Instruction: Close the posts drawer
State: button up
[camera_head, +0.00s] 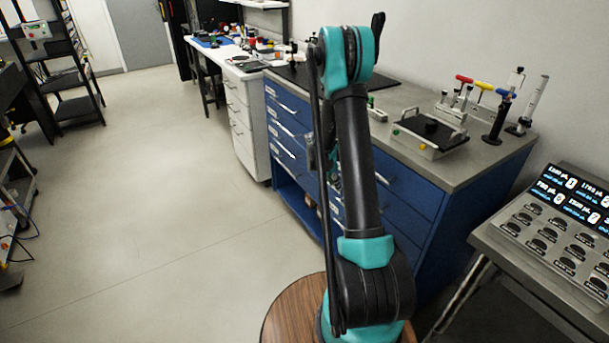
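The blue drawer cabinet (420,228) stands under the grey worktop, with a left column of labelled drawers (284,127) and wider drawers to the right. The labels are too small to read, so I cannot tell which one is the posts drawer. The left-column drawers look about flush with the front. My arm stands in front of the cabinet and hides the middle of it. What looks like part of my gripper (311,153) shows beside the arm link, close to the drawer fronts. Its fingers are mostly hidden, and I cannot tell whether it touches a drawer.
On the worktop stand a tray-like device (430,134), several coloured-handled tools (475,84) and upright posts (500,118). A white drawer unit (240,118) adjoins at the left. A button console (555,235) stands at the right. The floor (150,200) at left is clear.

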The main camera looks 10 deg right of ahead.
jog(key=s+a, duration=0.4)
jog(key=a, duration=0.6)
jog(key=v, duration=1)
jog(key=shift+w, duration=0.2)
jog(key=shift+d+r, duration=0.15)
jog(key=s+r+m+t+y, duration=0.1)
jog(key=s+r+m+y, duration=0.1)
jog(key=s+m, duration=0.9)
jog(key=s+r+m+t+y, duration=0.1)
jog(key=s+r+m+y, duration=0.1)
jog(key=s+m, duration=0.9)
jog(key=s+r, duration=0.1)
jog(key=s, duration=0.4)
jog(key=shift+s+d+t, duration=0.2)
jog(key=shift+s+t, duration=0.1)
jog(key=shift+s, duration=0.1)
